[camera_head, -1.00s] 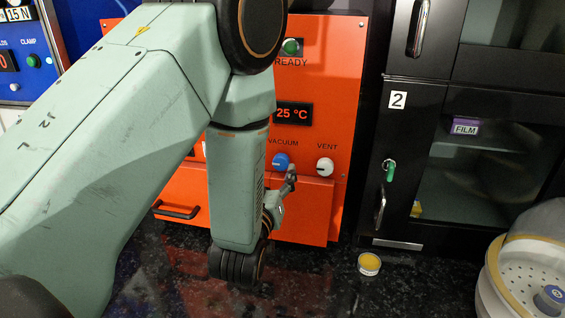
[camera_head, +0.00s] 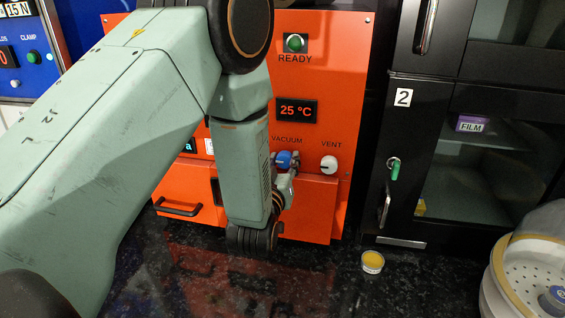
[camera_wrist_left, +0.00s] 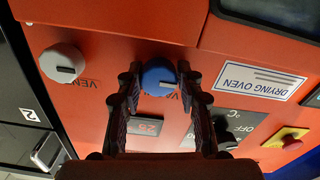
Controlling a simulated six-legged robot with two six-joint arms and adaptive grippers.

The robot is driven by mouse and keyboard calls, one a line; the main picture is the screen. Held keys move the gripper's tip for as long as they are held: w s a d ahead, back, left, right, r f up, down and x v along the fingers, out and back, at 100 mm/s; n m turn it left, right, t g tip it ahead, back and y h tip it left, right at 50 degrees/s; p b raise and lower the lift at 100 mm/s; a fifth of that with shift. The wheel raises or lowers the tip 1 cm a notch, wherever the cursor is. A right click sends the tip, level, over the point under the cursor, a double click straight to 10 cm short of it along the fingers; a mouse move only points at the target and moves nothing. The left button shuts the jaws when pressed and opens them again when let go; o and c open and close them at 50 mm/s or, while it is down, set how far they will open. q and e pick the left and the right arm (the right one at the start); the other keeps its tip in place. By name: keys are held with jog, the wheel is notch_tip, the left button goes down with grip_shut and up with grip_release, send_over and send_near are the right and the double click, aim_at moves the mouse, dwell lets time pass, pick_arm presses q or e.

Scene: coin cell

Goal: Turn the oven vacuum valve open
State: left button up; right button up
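The oven vacuum valve is a blue round knob (camera_head: 283,158) under the VACUUM label on the orange oven front (camera_head: 325,110). In the left wrist view the blue knob (camera_wrist_left: 160,76) sits between the fingertips, its dark pointer mark lying roughly sideways. My left gripper (camera_head: 288,163) is at the knob, partly hidden by its own wrist. In the wrist view the two fingers of my left gripper (camera_wrist_left: 159,80) stand apart on either side of the knob, with narrow gaps; firm contact does not show. My right gripper is not in view.
A white VENT knob (camera_head: 329,165) is close to the right of the vacuum knob. A drawer handle (camera_head: 178,208) is low on the oven. A black cabinet (camera_head: 395,150) stands at right. A small yellow-topped tin (camera_head: 372,262) and a round white vessel (camera_head: 497,285) are on the dark counter.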

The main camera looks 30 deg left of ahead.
pick_arm(q)
jog(key=shift+s+d+r, duration=0.1)
jog(key=c, duration=0.3)
jog(key=shift+c, duration=1.4)
